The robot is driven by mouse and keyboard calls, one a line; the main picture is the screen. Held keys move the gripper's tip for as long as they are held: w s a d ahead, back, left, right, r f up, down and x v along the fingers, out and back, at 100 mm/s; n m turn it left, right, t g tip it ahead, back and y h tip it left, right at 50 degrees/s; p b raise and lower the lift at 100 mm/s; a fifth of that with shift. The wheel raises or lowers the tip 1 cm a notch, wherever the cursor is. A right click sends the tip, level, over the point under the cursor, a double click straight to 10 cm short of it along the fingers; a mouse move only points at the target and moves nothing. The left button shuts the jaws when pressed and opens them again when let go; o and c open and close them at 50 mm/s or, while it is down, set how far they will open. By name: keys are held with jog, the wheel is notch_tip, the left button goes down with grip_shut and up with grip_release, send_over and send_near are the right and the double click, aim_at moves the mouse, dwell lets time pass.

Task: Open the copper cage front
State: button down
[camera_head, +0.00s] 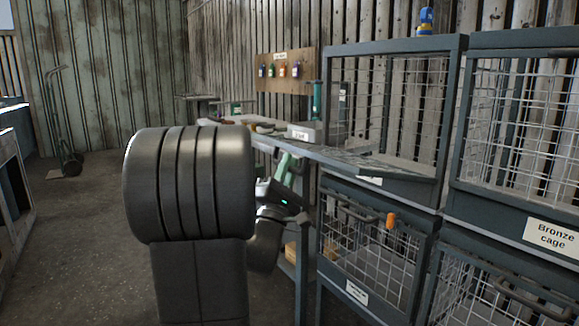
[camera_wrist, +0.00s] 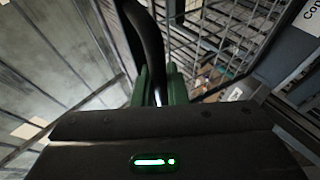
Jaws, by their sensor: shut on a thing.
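The copper cage (camera_head: 395,44) is the upper middle cage in the head view. Its mesh front (camera_head: 385,166) juts out low from the cage, nearly edge-on, and the cage opening shows above it. A label beginning "Cop" (camera_wrist: 308,18) shows at the top right of the wrist view. My gripper (camera_wrist: 158,88) has green fingers shut on a dark curved handle (camera_wrist: 150,40). In the head view my gripper (camera_head: 285,166) is beside the front's outer left end, partly hidden behind my arm. The grip itself is hidden there.
The bronze cage (camera_head: 549,236) stands at the right. Lower cages stand below, one with an orange object (camera_head: 390,220) at its mesh. A workbench (camera_head: 268,139) runs behind my gripper. A hand truck (camera_head: 66,130) stands at far left. The floor between is clear.

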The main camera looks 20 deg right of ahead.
jog(key=shift+f+b, duration=0.65)
jog(key=shift+f, duration=0.4)
jog(key=shift+a, duration=0.1)
jog(key=c, duration=1.5)
grip_release()
jog(key=shift+o, duration=0.2)
jog(key=shift+a, duration=0.1)
jog(key=v, duration=1.4)
